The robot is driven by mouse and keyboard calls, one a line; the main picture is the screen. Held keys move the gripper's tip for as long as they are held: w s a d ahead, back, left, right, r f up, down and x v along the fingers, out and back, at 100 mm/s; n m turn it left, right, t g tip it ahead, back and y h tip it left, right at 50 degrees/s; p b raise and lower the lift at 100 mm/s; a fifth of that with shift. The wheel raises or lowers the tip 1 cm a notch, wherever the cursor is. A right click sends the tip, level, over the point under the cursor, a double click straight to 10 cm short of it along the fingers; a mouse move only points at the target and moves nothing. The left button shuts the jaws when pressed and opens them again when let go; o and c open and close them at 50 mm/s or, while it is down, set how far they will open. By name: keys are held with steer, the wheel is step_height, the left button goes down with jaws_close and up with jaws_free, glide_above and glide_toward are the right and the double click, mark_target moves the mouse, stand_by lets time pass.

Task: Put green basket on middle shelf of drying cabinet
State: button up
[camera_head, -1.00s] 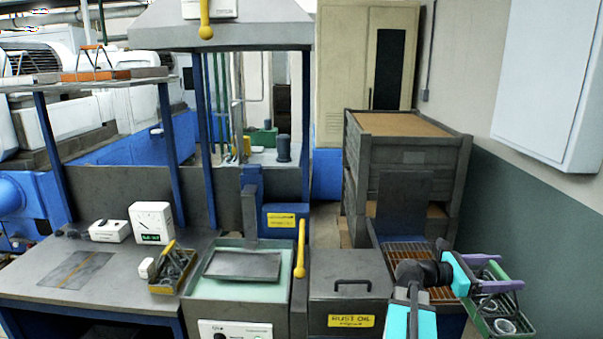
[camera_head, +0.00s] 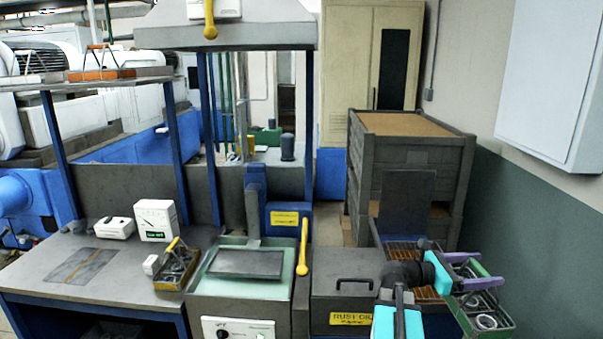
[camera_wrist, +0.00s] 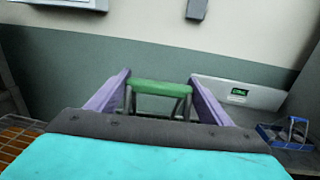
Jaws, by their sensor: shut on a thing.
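The green basket (camera_head: 509,325) hangs at the lower right of the head view, with metal rings inside it. My gripper (camera_head: 476,269) has purple fingers and is shut on the basket's green handle. In the wrist view the handle (camera_wrist: 160,88) lies between the fingers of my gripper (camera_wrist: 158,83), and the basket body is mostly hidden below. The basket is beside an orange slatted grate, clear of it as far as I can see. A tall beige cabinet (camera_head: 345,75) with a dark window stands shut at the back; I cannot tell whether it is the drying cabinet. No middle shelf shows.
A rust oil box (camera_head: 345,290) and a tank (camera_head: 225,310) stand left of my arm. Stacked grey crates (camera_head: 410,160) stand behind. A white wall box (camera_head: 555,80) hangs at right. A blue basket (camera_wrist: 288,135) shows in the wrist view. The green-grey wall is near the basket.

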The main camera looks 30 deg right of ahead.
steer(key=w+a+f+n+t+h, duration=0.1)
steer(key=w+a+f+n+t, duration=0.15)
steer(key=w+a, duration=0.6)
steer(key=w+a+f+n+t, duration=0.15)
steer(key=w+a+t, duration=0.25)
steer(key=w+a, duration=0.45)
steer(key=w+a+f+n+t+h, duration=0.1)
steer(key=w+a+n+t, duration=0.15)
steer(key=w+a, duration=0.55)
steer(key=w+a+f+n+t+y, duration=0.1)
steer(key=w+a+f+n+t, duration=0.2)
steer(key=a, duration=0.9)
steer(key=w+a+f+n+t+y, duration=0.1)
steer(key=w+a+t+y, duration=0.2)
steer(key=a, duration=0.9)
steer(key=w+a+f+n+t, duration=0.25)
steer(key=a+t, duration=0.25)
steer(key=a, duration=0.6)
step_height(320, 180, down, 9)
steer(key=b, duration=1)
steer(key=shift+w+f+g, duration=0.15)
steer(key=shift+w+g, duration=0.2)
steer(key=shift+g, duration=0.05)
steer(key=shift+s, duration=0.1)
